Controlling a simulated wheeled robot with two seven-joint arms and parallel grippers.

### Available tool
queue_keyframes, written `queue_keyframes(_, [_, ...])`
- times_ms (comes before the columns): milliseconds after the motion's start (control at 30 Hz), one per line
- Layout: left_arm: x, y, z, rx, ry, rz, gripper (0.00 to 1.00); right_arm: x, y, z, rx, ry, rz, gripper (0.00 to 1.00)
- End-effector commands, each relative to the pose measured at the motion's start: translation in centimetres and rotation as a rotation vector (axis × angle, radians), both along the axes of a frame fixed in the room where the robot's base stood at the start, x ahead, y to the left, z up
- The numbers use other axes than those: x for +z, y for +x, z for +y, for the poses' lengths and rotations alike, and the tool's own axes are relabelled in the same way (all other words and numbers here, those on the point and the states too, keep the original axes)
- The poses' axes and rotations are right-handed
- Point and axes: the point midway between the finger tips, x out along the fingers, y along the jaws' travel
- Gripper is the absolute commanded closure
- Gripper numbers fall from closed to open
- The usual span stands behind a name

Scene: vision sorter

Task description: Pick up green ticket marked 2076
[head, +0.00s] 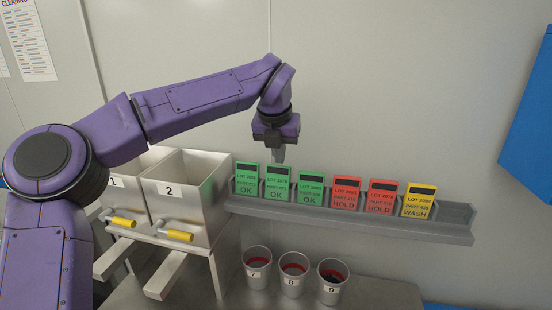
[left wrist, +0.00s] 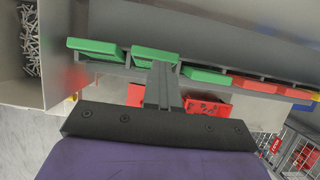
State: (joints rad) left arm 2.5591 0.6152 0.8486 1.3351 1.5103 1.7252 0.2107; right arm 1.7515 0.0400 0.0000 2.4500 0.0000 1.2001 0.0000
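Three green tickets stand at the left end of a grey rack. The second one (head: 277,183) appears to read LOT 2076, though the print is small; it says OK at the bottom. The middle green ticket (left wrist: 150,55) in the left wrist view seems to be the same one, partly covered by my fingers. My left gripper (head: 278,157) points down just over that ticket's top edge. Its fingers (left wrist: 164,72) look together with nothing visible between them. Whether they touch the ticket is unclear. My right gripper is not in view.
Green tickets (head: 247,181) and (head: 310,189) flank it closely. Red HOLD tickets (head: 345,193) and a yellow WASH ticket (head: 418,201) follow along the rack (head: 455,230). Numbered bins (head: 188,195) stand left; metal cups (head: 293,277) stand below in front.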

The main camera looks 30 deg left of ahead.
Motion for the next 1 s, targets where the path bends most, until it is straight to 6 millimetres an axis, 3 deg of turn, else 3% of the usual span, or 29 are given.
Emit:
queue_keyframes(33, [2.0, -0.9, -0.9, -0.003, 0.001, -0.003, 1.0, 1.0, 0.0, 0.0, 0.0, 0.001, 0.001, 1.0])
queue_keyframes(133, [4.9, -2.6, -2.6, -0.004, 0.0, -0.003, 1.0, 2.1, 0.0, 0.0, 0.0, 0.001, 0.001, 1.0])
queue_keyframes(200, [4.7, -4.2, -4.2, -0.006, 0.001, -0.002, 1.0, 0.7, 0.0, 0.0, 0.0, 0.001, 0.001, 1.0])
queue_keyframes(433, [7.1, -7.8, -7.7, -0.003, -0.002, 0.002, 1.0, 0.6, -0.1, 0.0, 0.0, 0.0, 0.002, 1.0])
queue_keyframes(833, [7.8, -8.9, -8.8, -0.004, -0.003, 0.003, 1.0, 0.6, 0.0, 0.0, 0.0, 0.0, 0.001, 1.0])
queue_keyframes(867, [7.8, -8.9, -8.8, -0.004, -0.003, 0.003, 0.96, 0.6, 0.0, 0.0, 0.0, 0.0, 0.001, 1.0])
queue_keyframes(1000, [7.8, -8.9, -8.8, -0.004, -0.003, 0.003, 0.5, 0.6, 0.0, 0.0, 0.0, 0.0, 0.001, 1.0])
